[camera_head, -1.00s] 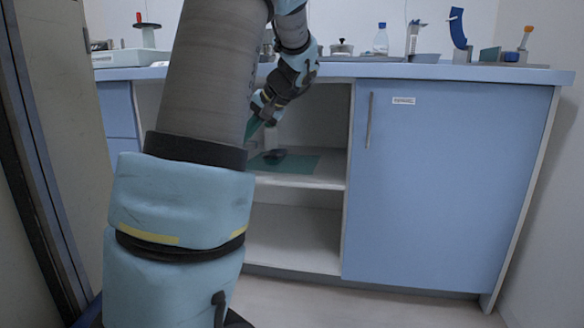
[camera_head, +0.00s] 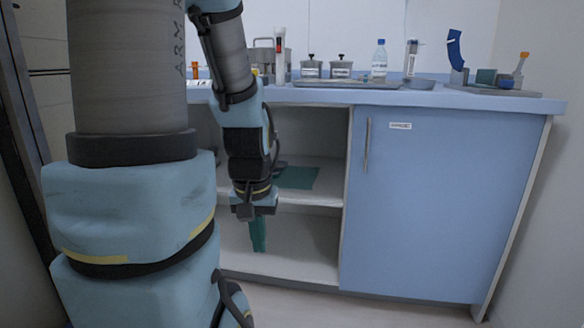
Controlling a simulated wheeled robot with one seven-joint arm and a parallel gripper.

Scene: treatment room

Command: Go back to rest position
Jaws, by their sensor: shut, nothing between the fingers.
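My gripper (camera_head: 258,236) hangs with its green fingers pointing down, in front of the open compartment of the blue cabinet (camera_head: 430,210). The fingers are together and nothing shows between them. Behind and above the fingertips, a green mat (camera_head: 300,178) lies on the middle shelf (camera_head: 326,192). A dark object on the mat's left part is mostly hidden by my arm. My upper arm covers the left of the view.
The cabinet door right of the opening is closed. The lower shelf (camera_head: 310,245) looks empty where visible.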

